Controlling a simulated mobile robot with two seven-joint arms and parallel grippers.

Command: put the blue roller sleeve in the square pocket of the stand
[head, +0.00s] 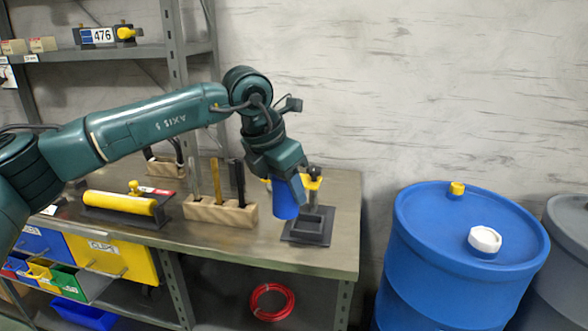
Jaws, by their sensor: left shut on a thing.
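My left gripper (283,178) is shut on the blue roller sleeve (285,203), which points downward and is slightly tilted. The gripper hides the sleeve's upper part. The dark grey stand (303,238) sits near the bench's right end, with its raised square pocket (311,223) on top. The sleeve is just left of the pocket in the picture and overlaps the stand's back left part. I cannot tell whether its lower end touches the stand. My right gripper is not in view.
A wooden block (222,213) with upright tools stands left of the stand. A yellow roller (120,203) lies farther left on the bench (335,232). A yellow item with a black knob (314,178) is behind the sleeve.

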